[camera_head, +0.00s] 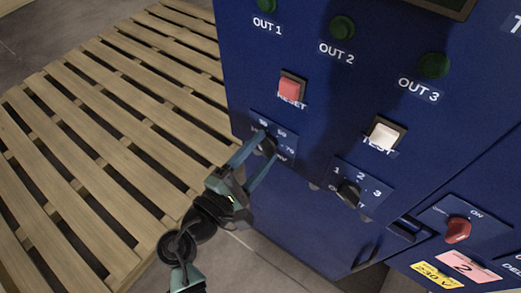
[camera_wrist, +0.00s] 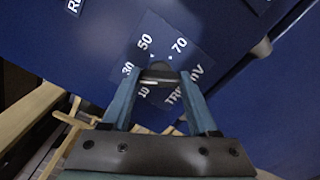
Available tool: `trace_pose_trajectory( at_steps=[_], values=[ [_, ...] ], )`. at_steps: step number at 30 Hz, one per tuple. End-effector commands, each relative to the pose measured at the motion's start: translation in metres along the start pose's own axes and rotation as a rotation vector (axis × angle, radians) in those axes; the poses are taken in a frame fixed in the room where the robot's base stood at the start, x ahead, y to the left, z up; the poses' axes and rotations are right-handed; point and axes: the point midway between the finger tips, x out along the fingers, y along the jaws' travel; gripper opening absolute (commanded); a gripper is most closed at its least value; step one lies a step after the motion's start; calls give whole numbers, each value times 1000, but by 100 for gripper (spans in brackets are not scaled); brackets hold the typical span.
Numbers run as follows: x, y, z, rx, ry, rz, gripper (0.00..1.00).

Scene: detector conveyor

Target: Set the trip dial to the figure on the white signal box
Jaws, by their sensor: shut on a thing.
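The trip dial (camera_head: 267,146) is a small dark knob on the blue cabinet front, on a plate lettered with figures. In the wrist view the trip dial (camera_wrist: 159,70) sits among the figures 10, 30, 50 and 70, with "TRIP" lettering partly covered. My gripper (camera_head: 263,148) has one finger on each side of the dial and is shut on it; the fingers also show in the wrist view (camera_wrist: 158,82). A pale line on the knob lies roughly across between the fingers; which figure it marks I cannot tell. No white signal box shows in either view.
A red RESET button (camera_head: 291,89) and a white TEST button (camera_head: 385,134) sit above. An output selector (camera_head: 348,191) is to the right, with a red ON switch (camera_head: 458,230) beyond. Green OUT lamps (camera_head: 342,27) are higher. A slatted wooden pallet (camera_head: 110,120) lies left of the cabinet.

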Motion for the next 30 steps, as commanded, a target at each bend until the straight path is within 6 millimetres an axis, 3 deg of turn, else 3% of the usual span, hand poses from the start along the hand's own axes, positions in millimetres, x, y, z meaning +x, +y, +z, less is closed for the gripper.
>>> trace_pose_trajectory(
  at_steps=[1,6,17,20,30],
  values=[
    [0,-1,0,-1,1,-1,62],
    [0,0,0,-1,1,-1,90],
    [-5,0,-1,-1,2,0,90],
    [-18,-1,-1,-1,3,0,90],
    [-92,-1,-2,-1,5,1,90]
  ],
)
